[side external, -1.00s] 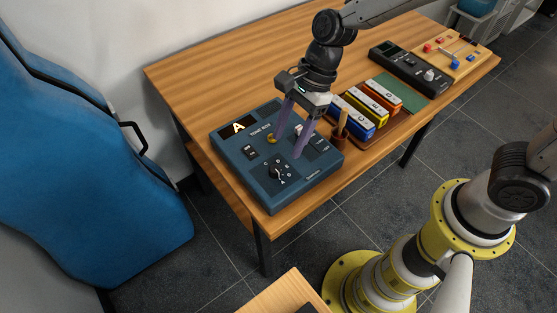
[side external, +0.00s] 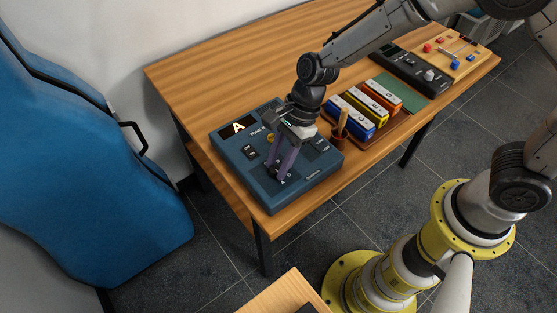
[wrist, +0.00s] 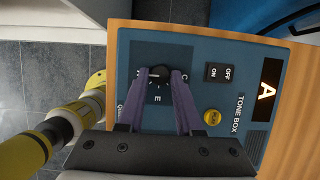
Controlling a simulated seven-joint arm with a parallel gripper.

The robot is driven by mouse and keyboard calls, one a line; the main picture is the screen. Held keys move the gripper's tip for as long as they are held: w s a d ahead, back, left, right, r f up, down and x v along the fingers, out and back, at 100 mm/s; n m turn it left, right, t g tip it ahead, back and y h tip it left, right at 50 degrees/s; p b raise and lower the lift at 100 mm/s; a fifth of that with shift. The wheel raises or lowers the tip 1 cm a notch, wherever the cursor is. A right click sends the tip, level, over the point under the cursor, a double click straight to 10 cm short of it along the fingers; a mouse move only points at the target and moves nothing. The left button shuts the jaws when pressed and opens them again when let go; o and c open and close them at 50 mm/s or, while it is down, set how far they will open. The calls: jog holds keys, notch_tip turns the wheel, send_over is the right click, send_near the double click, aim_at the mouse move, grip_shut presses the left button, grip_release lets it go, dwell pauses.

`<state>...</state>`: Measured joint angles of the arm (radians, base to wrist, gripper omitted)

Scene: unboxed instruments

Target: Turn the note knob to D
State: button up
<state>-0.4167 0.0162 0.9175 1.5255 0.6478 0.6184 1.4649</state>
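The tone box (side external: 240,172) is a blue panel on the near left of the table. Its display (side external: 238,126) reads A, and it also shows in the wrist view (wrist: 266,91). The black note knob (wrist: 158,76) sits on a dark dial with letters around it; C and E are readable. My gripper (side external: 279,176) is down over the dial, its purple fingers on either side of the knob, as the wrist view (wrist: 160,75) also shows. The fingers hide parts of the knob and dial. I cannot tell whether they touch the knob.
A yellow button (wrist: 212,116) and an on/off switch (wrist: 219,72) share the panel. A wooden beater in a cup (side external: 340,132) and coloured chime bars (side external: 368,110) stand right of the box. A dark device (side external: 410,70) lies beyond. The table's back left is clear.

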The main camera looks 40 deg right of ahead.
grip_shut()
